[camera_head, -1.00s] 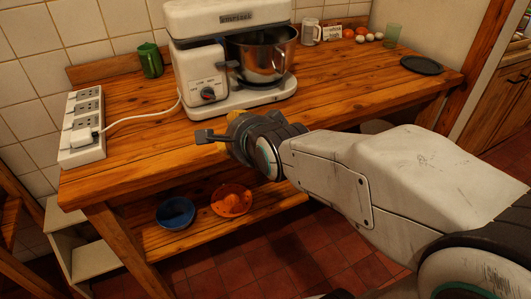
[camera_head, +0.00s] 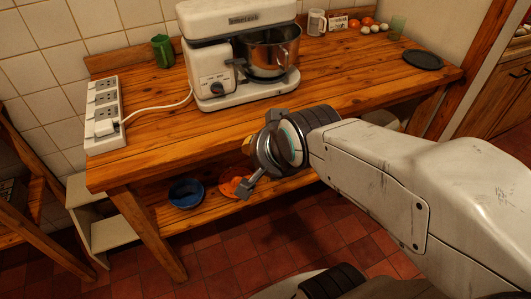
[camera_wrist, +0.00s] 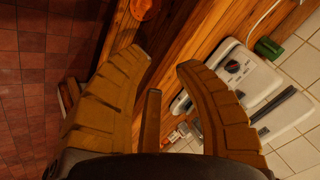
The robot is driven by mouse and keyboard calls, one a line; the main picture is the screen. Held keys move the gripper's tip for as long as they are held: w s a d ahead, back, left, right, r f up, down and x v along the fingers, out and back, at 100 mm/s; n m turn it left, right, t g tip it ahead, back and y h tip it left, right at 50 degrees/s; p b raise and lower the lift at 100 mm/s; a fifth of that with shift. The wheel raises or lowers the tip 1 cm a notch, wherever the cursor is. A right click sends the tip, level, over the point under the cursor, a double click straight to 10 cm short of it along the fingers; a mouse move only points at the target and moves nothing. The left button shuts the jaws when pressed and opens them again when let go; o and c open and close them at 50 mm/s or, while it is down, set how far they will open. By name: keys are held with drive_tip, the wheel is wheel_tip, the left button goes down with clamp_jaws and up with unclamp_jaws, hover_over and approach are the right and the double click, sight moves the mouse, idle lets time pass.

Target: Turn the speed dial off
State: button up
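The speed dial (camera_head: 215,87) is a dark round knob on the front of the white stand mixer (camera_head: 210,63), on the wooden table. It also shows in the wrist view (camera_wrist: 232,66), right of my fingers. My gripper (camera_head: 250,150) is in front of the table's front edge, below and to the right of the dial, apart from it. In the wrist view my gripper (camera_wrist: 162,58) has two ochre fingers spread apart with nothing between their tips. The dial's exact setting is too small to read.
A white power strip (camera_head: 104,115) with a plugged-in cord lies at the table's left end. A green mug (camera_head: 162,50) stands behind the mixer's left side. A blue bowl (camera_head: 186,193) and an orange item (camera_head: 236,184) sit on the lower shelf. The tabletop before the mixer is clear.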

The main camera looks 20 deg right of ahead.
drive_tip(key=shift+s+r+n, duration=0.1)
drive_tip(key=shift+s+n, duration=0.2)
drive_tip(key=shift+s, duration=0.2)
drive_tip(key=shift+r, duration=0.1)
drive_tip(key=s+r+n+g+p, duration=0.4)
drive_tip(key=s+n+p, duration=0.3)
drive_tip(key=s, duration=0.3)
drive_tip(key=shift+n+p, duration=0.35)
drive_tip(key=shift+n, duration=0.45)
